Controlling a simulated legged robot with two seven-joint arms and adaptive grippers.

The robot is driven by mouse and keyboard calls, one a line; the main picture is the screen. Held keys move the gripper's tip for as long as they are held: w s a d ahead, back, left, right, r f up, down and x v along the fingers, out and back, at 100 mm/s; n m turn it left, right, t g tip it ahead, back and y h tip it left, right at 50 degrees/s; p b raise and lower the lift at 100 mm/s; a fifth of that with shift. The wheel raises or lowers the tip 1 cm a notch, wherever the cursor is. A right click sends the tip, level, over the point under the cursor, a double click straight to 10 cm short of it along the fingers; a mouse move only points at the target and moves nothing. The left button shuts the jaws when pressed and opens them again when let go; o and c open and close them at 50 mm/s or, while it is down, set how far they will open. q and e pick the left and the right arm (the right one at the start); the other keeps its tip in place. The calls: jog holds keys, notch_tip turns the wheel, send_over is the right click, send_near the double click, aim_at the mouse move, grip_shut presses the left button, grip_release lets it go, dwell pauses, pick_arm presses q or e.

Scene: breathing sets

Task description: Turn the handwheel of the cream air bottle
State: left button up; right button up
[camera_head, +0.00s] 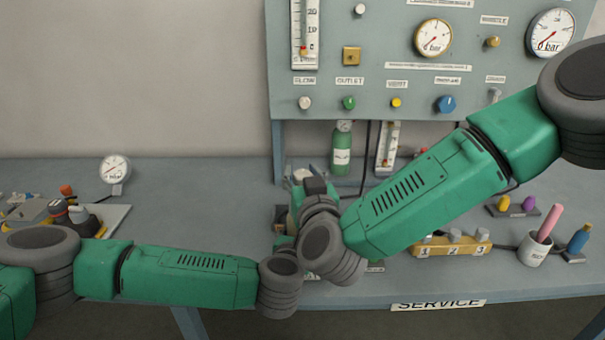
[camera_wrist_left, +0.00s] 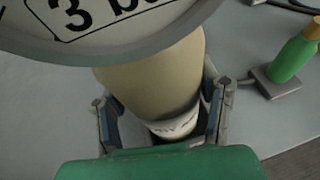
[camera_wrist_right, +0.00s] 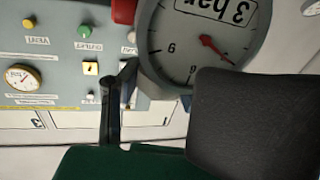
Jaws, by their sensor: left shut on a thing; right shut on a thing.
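The cream air bottle (camera_wrist_left: 160,75) stands between the fingers of my left gripper (camera_wrist_left: 163,100), which is shut on its body in the left wrist view. A round gauge (camera_wrist_left: 105,25) marked 3 bar covers the bottle's upper part there. The gauge also shows close up in the right wrist view (camera_wrist_right: 185,42), with a red needle. My right gripper (camera_wrist_right: 128,85) is shut at the bottle's top, beside the gauge; the handwheel in its grasp is hidden. In the head view my arms hide the bottle, and the right hand (camera_head: 297,205) shows only in part.
A grey panel (camera_head: 385,75) with gauges and knobs stands behind the bench. A green bottle (camera_head: 342,155) stands below it. To the right are a yellow numbered block (camera_head: 450,246) and a white cup (camera_head: 534,250). A small gauge (camera_head: 115,168) stands at the left.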

jog(key=shift+m+h, duration=0.5)
jog(key=shift+h, duration=0.3)
jog(key=o, duration=1.3)
jog(key=s, duration=0.4)
jog(key=s+d, duration=0.1)
jog(key=s, duration=0.6)
jog(key=shift+s+d, duration=0.2)
jog(key=shift+s, duration=0.2)
